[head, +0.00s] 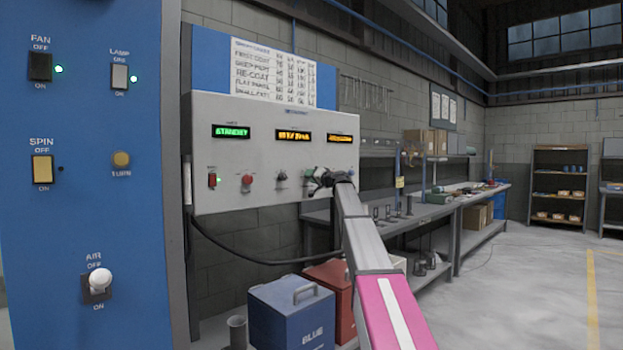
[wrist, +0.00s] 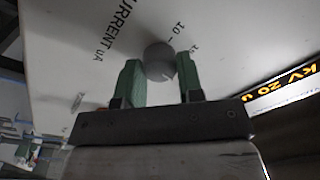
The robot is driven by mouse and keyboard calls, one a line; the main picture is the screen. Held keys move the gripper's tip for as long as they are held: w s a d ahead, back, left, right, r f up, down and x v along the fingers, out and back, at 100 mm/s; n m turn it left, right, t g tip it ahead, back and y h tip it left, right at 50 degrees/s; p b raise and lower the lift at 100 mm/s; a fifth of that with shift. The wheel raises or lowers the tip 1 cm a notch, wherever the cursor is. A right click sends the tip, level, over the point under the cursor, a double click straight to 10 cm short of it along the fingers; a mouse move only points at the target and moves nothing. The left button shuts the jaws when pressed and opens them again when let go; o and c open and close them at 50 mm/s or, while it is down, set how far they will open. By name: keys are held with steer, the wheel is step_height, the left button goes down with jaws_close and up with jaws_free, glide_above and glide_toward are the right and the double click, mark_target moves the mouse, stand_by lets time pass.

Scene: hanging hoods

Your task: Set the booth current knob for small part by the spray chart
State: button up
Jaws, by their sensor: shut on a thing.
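The grey control panel (head: 290,118) carries a green display reading STANDBY (head: 231,132) and two amber displays (head: 294,136) too blurred to read surely. In the wrist view the round grey current knob (wrist: 160,61) sits beside the label "CURRENT uA" (wrist: 121,28) and a 10 mark. My gripper (wrist: 160,80) has its green fingers on both sides of the knob, shut on it. In the head view my gripper (head: 322,179) covers the knob.
A red switch (head: 212,180), a red button (head: 247,181) and another knob (head: 281,178) lie left of my gripper on the panel. A blue bin (head: 290,315) and red bin (head: 330,290) stand below. A blue switch cabinet (head: 85,200) is at near left.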

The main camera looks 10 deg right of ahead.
steer(key=shift+n, duration=0.7)
steer(key=shift+f, duration=0.1)
steer(key=o, duration=0.9)
steer(key=shift+s, duration=0.1)
steer(key=v, duration=1)
steer(key=shift+s+d, duration=0.2)
steer(key=shift+d, duration=0.15)
